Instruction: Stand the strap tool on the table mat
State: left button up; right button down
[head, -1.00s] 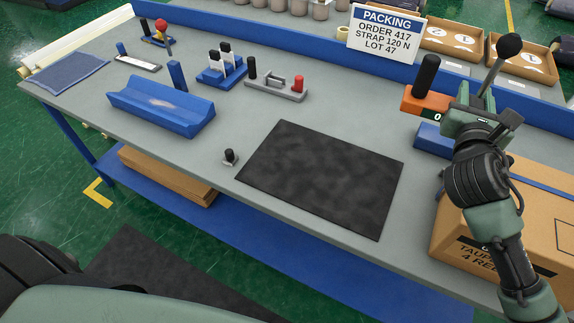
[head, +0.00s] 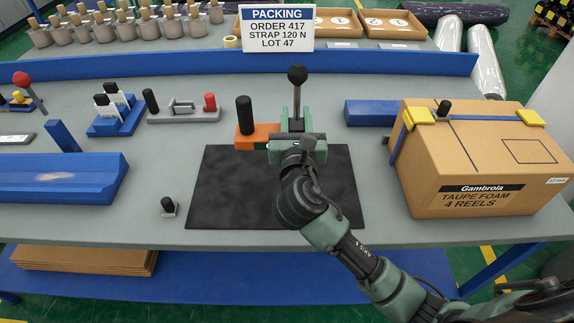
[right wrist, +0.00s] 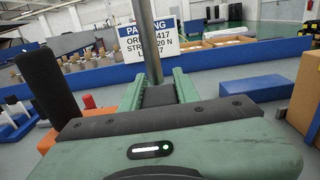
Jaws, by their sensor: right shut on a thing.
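The strap tool (head: 258,136) has an orange body, an upright black grip and a steel lever with a black ball knob. In the head view it stands upright at the back edge of the dark table mat (head: 228,190); I cannot tell whether it touches the surface. My right gripper (head: 296,126) is shut on the tool's steel lever and hides part of the body. In the right wrist view the lever (right wrist: 149,40) rises between the green fingers (right wrist: 158,88), with the black grip to the left. My left gripper is out of view.
A strapped carton (head: 470,165) and a blue block (head: 370,113) stand right of the mat. A small black-knobbed piece (head: 168,206) sits left of it, near a blue cradle (head: 60,178). A grey fixture (head: 183,112) and the packing sign (head: 276,28) are behind. The mat's left part is clear.

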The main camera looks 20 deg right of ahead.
notch_tip(320, 180, down, 14)
jog(key=b, duration=0.2)
jog(key=shift+w+a+r+b, duration=0.1)
jog(key=shift+r+b, duration=0.1)
jog(key=shift+b, duration=0.2)
jog(key=shift+f, duration=0.15)
jog(key=c, duration=1)
grip_release()
jog(key=shift+f, duration=0.1)
jog(key=shift+c, duration=0.2)
jog(key=b+v, duration=0.1)
jog(key=v, duration=1.1)
jog(key=shift+r, duration=0.2)
